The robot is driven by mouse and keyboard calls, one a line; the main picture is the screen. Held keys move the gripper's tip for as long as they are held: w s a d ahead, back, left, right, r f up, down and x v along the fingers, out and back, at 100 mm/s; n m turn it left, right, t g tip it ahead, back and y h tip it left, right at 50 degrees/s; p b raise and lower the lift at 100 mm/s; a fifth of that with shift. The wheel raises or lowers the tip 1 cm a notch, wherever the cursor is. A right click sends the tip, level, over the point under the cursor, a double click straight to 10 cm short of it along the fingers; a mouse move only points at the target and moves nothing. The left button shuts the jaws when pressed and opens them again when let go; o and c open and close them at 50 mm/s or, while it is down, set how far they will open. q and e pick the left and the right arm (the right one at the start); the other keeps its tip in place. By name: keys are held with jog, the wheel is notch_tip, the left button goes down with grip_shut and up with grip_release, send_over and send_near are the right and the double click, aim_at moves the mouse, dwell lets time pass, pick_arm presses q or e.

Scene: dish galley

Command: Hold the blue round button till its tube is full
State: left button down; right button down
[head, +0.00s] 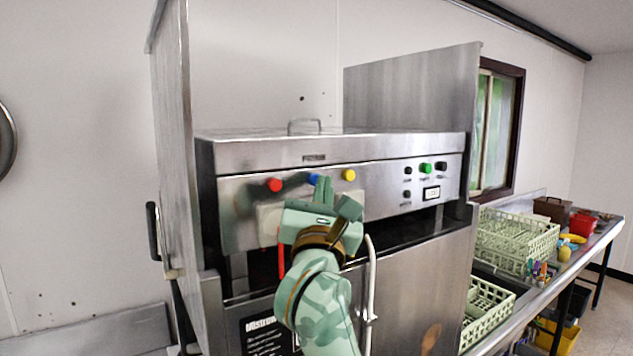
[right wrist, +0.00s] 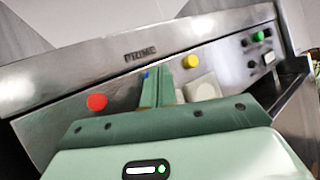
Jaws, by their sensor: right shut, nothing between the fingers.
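The blue round button (head: 314,179) is on the steel front panel of the machine, between a red button (head: 274,185) and a yellow button (head: 349,175). My right gripper (head: 323,188) is shut and empty, its fingertips in front of the blue button. In the right wrist view the fingertips (right wrist: 158,78) cover most of the blue button, and only a small blue edge (right wrist: 146,74) shows. I cannot tell whether they touch it. A thin red strip (head: 281,262) shows left of my gripper. The blue button's tube cannot be made out behind my gripper. My left gripper is not in view.
Small black and green buttons (head: 425,168) and a display (head: 432,193) are at the panel's right. A pale square (right wrist: 203,86) sits below the yellow button. A vertical pale handle (head: 371,285) stands right of my arm. Green dish racks (head: 520,240) stand on the right counter.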

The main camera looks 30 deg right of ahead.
jog(key=shift+w, duration=0.45)
dwell(0.7)
jog(key=shift+s, duration=0.1)
dwell(2.1)
jog(key=shift+s, duration=0.8)
jog(key=s+p, duration=0.1)
jog(key=s, duration=0.1)
jog(key=s+p, duration=0.1)
jog(key=s, duration=0.2)
jog(key=shift+d, duration=0.2)
